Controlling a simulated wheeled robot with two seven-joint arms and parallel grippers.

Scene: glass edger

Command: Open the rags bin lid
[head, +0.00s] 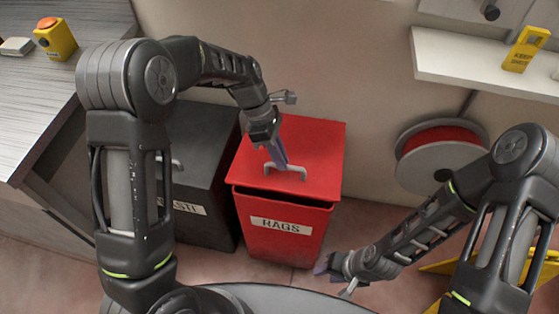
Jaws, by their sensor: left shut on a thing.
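The red rags bin (283,241) stands on the floor against the wall, with a white RAGS label on its front. Its red lid (318,150) covers the top. A dark gap shows under the lid's front edge, so the lid looks slightly raised there. A grey bar handle (297,169) sits near the front of the lid. My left gripper (281,160) reaches down from above and is shut on the handle. My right gripper (322,266) hangs low in front of the bin, to the right and apart from it; its finger gap is not clear.
A dark bin (203,152) stands close at the left of the rags bin, partly behind my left arm. A workbench (40,95) is at the left. A red cable reel (415,170) and a white shelf (480,62) are on the right. A yellow object lies low right.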

